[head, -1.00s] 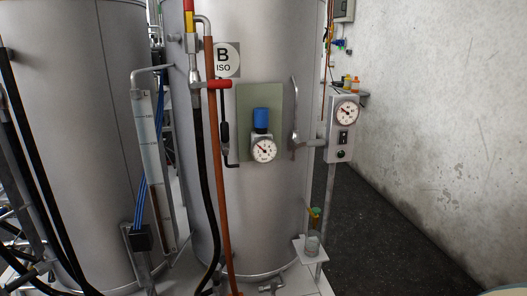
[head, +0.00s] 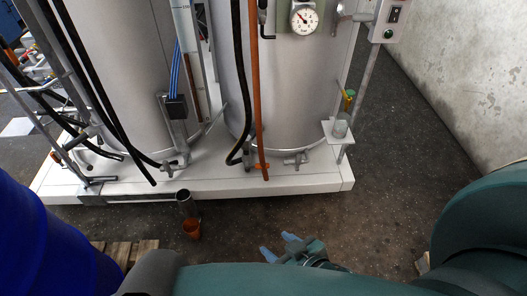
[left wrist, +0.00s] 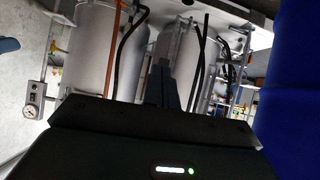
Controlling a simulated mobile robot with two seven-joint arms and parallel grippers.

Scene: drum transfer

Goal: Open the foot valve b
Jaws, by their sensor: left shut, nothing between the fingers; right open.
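In the head view, tank B (head: 275,85) stands on a white platform. A small metal foot valve (head: 297,158) sticks out at its base, between the orange pipe and the little side shelf. I cannot make out its handle position. My right gripper (head: 278,246) is open and empty, with blue fingertips, over the dark floor in front of the platform and well short of the valve. My left gripper (left wrist: 168,85) shows in the left wrist view, shut and empty, seen against the tanks. It is not visible in the head view.
The white platform edge (head: 230,190) lies between my gripper and the tanks. An orange pipe (head: 257,90) and black hose run down beside the valve. A shelf with a glass (head: 340,127) stands right.

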